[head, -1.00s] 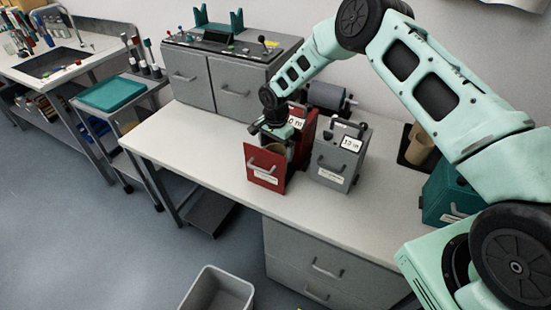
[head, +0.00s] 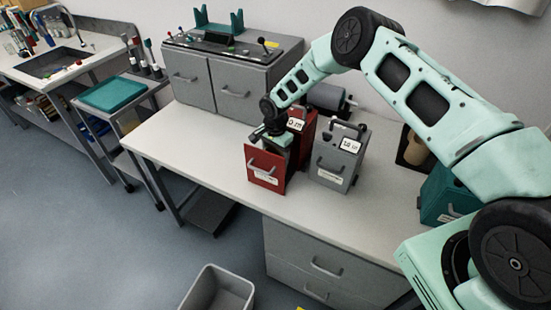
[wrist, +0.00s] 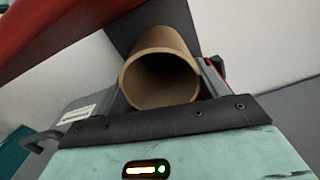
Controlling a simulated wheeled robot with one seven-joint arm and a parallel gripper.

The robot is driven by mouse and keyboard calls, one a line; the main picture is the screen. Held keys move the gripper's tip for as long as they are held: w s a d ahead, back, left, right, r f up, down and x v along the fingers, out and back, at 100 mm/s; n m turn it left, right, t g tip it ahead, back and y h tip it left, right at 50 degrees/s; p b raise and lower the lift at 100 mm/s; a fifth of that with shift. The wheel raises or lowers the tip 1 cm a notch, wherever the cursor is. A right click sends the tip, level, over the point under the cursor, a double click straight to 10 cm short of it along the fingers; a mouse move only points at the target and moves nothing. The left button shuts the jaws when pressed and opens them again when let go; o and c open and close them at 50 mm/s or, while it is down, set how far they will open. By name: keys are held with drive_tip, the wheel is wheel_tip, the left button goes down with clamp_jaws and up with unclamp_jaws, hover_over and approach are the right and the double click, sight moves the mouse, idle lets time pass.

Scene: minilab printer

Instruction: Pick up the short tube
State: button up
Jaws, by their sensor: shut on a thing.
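The short tube (wrist: 160,62) is a brown cardboard tube. In the wrist view I look into its open round end, with a finger of my gripper on either side of it. In the head view my gripper (head: 277,140) points down over the open drawer of the red box (head: 266,168). It is shut on the tube. The tube is hidden in the head view behind the gripper and the red drawer front. I cannot tell whether it still touches the drawer.
A grey box (head: 340,160) stands close right of the red one. Another brown tube (head: 417,152) sits in a dark holder farther right, partly behind my arm. A grey cabinet (head: 232,80) stands behind left. The white bench (head: 190,142) is clear at front left.

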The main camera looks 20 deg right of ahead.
drive_tip(key=shift+r, duration=0.1)
wheel_tip(320, 180, up, 28)
drive_tip(key=b, duration=0.8)
drive_tip(key=shift+b, duration=0.35)
